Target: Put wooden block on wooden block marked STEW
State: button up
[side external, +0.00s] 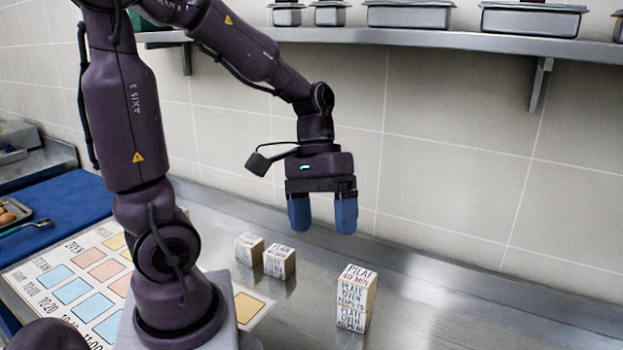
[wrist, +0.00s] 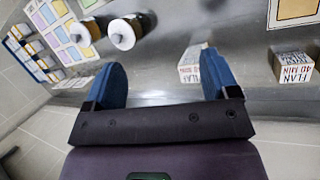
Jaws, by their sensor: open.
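In the side view, two small wooden blocks with printed white faces stand at the middle: a left block (side external: 249,249) and a right block (side external: 279,261). Their labels are too small to read. Farther right, an upper block (side external: 357,277) that seems to read PILAF 40 MIN sits on a lower block (side external: 352,311) with an oven label. I cannot make out STEW on any block. My gripper (side external: 322,214) is open and empty, pointing down above the counter, between the pair and the stack. In the wrist view, a lettered block (wrist: 190,66) shows beside one finger of my gripper (wrist: 162,62).
A printed chart (side external: 85,290) with coloured squares lies on the steel counter, partly hidden by my arm. A blue mat (side external: 60,205) is at the left. A shelf (side external: 430,38) with metal pans runs along the tiled wall. Bare counter surrounds the blocks.

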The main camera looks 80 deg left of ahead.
notch_tip(320, 180, up, 8)
jog(key=s+d+m+t+y, duration=0.2)
jog(key=m+t+y, duration=0.2)
jog(key=m+t, duration=0.2)
jog(key=shift+s+d+f+m+y, duration=0.2)
jog(key=shift+d+m+y, duration=0.1)
jog(key=shift+m+y, duration=0.1)
jog(key=o, duration=0.4)
jog(key=shift+c, duration=0.2)
